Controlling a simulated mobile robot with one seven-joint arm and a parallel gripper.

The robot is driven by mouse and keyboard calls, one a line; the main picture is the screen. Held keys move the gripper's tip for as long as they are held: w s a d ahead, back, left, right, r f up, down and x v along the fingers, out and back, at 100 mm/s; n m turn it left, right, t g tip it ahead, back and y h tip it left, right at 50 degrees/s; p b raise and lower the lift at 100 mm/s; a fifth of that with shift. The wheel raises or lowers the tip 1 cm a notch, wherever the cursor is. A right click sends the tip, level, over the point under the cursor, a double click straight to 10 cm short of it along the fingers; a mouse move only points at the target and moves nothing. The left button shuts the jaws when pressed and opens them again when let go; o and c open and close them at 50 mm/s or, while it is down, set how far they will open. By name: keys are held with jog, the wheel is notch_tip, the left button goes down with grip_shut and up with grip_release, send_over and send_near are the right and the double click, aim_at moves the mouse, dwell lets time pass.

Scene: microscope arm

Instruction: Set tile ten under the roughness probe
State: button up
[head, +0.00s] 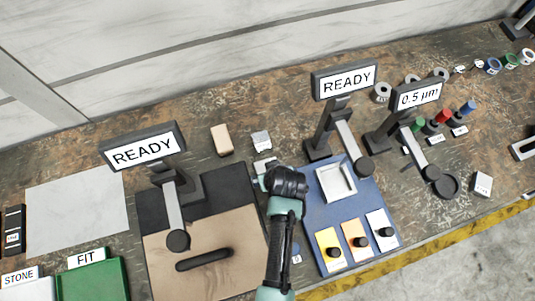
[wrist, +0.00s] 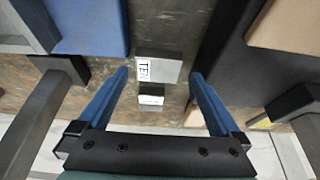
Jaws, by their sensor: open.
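Tile ten (wrist: 158,68) is a small grey block with a white label reading TEN. In the wrist view it lies between my fingertips, apart from both. In the head view a pale block (head: 264,166), apparently this tile, is partly hidden by my wrist. My gripper (wrist: 159,76) is open and empty above it. Three probe stands show in the head view: left READY (head: 142,150), middle READY (head: 344,79) and right 0.5 µm (head: 419,94). None carries a readable name, so I cannot tell which measures roughness.
Another small grey block (head: 261,141) with a label stands just behind the tile, and a tan block (head: 221,140) is to its left. The blue mat (head: 312,225) lies right of my arm, the brown-and-black mat (head: 160,262) left.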

jog(key=shift+w+x, duration=0.2)
jog(key=shift+x, duration=2)
jog(key=shift+r, duration=0.1)
grip_shut()
jog(key=shift+w+d+r, duration=0.1)
